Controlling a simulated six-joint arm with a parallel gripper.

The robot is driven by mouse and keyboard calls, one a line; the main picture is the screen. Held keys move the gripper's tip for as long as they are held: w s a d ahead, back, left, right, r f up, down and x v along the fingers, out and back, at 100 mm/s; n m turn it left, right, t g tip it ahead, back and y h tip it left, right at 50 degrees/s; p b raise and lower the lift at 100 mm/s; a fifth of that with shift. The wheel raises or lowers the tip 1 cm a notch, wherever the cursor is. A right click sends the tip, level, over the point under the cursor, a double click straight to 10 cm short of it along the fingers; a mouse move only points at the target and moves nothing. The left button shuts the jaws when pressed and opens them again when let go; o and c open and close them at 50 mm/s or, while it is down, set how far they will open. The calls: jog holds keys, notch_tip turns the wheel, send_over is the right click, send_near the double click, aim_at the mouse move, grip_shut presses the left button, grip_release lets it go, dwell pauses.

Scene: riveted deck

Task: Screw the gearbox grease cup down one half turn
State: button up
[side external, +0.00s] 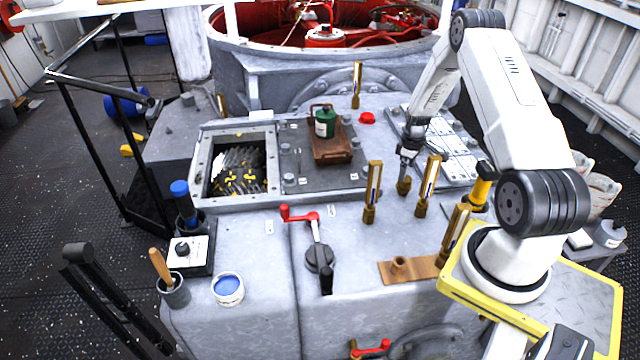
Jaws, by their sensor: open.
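The gearbox is a large grey housing (262,240) with an open hatch. A small brass fitting that looks like the grease cup (403,187) stands on its top, right of centre. My gripper (405,173) points down directly above it, jaws open. The fingertips are at or just above the cup's top; I cannot tell whether they touch or straddle it. The cup's upper part is partly hidden by the fingers.
Tall brass oilers stand close on both sides, left (372,192) and right (428,187). A red-handled crank (318,250) and a flat brown bar (418,270) are in front. A tray (331,155) with a green can (325,123) stands behind left. The open gear hatch (203,165) is farther left.

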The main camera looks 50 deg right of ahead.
jog(key=shift+r, duration=2.15)
jog(key=shift+s+n, duration=0.1)
jog(key=shift+n, duration=2.2)
jog(key=shift+f, duration=0.1)
jog(key=shift+f, duration=3.8)
jog(key=c, duration=1.3)
jog(key=shift+m, duration=0.3)
